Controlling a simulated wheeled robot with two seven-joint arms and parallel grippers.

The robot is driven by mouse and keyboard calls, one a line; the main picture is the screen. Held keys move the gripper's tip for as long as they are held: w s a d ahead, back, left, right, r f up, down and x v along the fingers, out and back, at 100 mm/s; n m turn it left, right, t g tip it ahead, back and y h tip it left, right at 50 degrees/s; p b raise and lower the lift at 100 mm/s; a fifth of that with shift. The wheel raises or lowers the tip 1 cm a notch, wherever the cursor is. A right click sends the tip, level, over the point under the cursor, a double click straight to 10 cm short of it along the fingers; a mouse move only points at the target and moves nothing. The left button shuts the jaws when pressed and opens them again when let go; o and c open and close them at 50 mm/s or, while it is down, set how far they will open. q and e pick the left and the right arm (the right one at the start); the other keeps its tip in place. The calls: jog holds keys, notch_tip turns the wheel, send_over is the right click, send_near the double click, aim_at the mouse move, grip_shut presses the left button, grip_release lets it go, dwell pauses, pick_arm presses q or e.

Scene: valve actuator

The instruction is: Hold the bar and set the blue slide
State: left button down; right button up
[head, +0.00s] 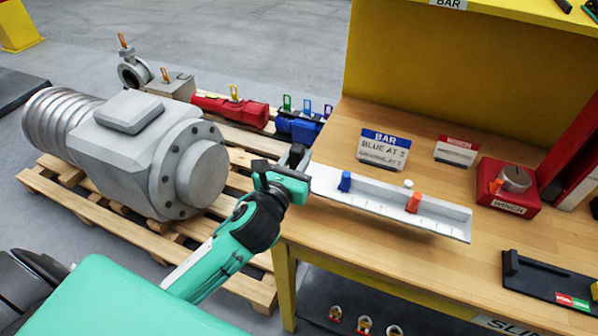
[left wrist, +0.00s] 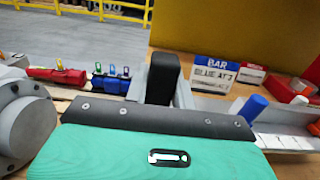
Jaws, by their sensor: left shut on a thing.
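The bar (head: 440,218) is a long pale metal channel with scale marks, lying along the wooden bench's near left part. The blue slide (head: 345,181) stands near its left end, with a white slide (head: 408,184) and an orange slide (head: 413,202) farther right. My left gripper (head: 290,168) is at the bar's left end, shut on it; the contact is partly hidden by the gripper. In the left wrist view, a dark finger (left wrist: 163,78) stands beside the bar (left wrist: 285,138), with the blue slide (left wrist: 251,107) to its right. My right gripper is not in view.
A card (head: 383,150) reading "BAR, BLUE AT 3" stands behind the bar. A red winch block (head: 508,188) and its card (head: 456,151) are to the right, with a black tray (head: 545,280) nearer. A large grey actuator (head: 150,150) rests on a pallet at left.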

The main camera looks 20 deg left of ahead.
pick_arm(q)
jog(key=shift+r, duration=0.85)
jog(key=shift+f, duration=4.55)
jog(key=shift+r, duration=0.3)
